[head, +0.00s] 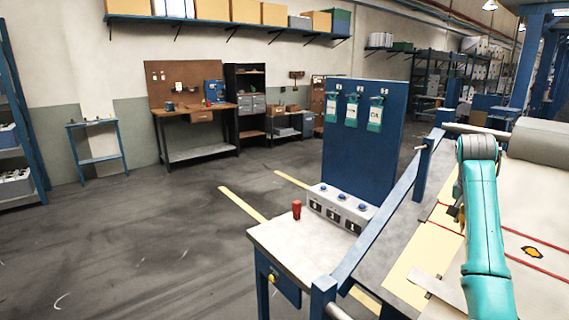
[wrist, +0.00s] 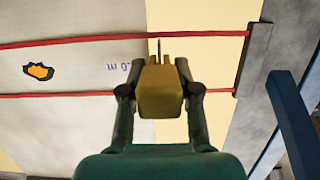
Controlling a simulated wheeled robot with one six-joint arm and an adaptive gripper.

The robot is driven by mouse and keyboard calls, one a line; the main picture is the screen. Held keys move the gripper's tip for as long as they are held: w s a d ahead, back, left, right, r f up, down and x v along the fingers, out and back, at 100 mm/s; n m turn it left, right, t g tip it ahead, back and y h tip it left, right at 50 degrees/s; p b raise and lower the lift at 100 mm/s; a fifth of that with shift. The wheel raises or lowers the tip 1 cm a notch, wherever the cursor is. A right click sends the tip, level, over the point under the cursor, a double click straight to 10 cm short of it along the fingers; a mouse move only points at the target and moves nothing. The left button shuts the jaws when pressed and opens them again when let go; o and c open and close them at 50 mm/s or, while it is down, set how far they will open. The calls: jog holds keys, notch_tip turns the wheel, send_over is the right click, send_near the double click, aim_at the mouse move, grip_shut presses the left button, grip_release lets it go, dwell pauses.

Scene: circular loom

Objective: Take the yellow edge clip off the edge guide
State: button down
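The yellow edge clip (wrist: 160,98) is a blocky piece between the two fingers of my gripper (wrist: 158,68) in the wrist view. Both fingers lie against its sides, so my gripper looks shut on it. A thin dark upright shows just beyond the clip. In the head view my gripper (head: 456,212) hangs over the fabric's near edge, partly hidden by my teal arm, with a bit of yellow showing. A grey metal bar (wrist: 252,62) stands right of the clip, apart from it in the wrist view; I cannot tell whether it is the edge guide.
Pale fabric (wrist: 60,65) with red lines and an orange-black patch (wrist: 39,71) lies below. A blue rail (wrist: 292,120) runs at the right. In the head view, a side table (head: 275,240) holds a red object (head: 296,209) and a button box (head: 340,208), before a blue panel (head: 362,150).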

jog(key=shift+s+a+r, duration=0.2)
jog(key=shift+a+r, duration=0.05)
jog(key=shift+r, duration=0.2)
jog(key=shift+r, duration=0.15)
jog(key=shift+a+v, duration=0.25)
jog(key=shift+v, duration=1.15)
jog(key=shift+s+a+r, duration=0.15)
jog(key=shift+s, duration=0.25)
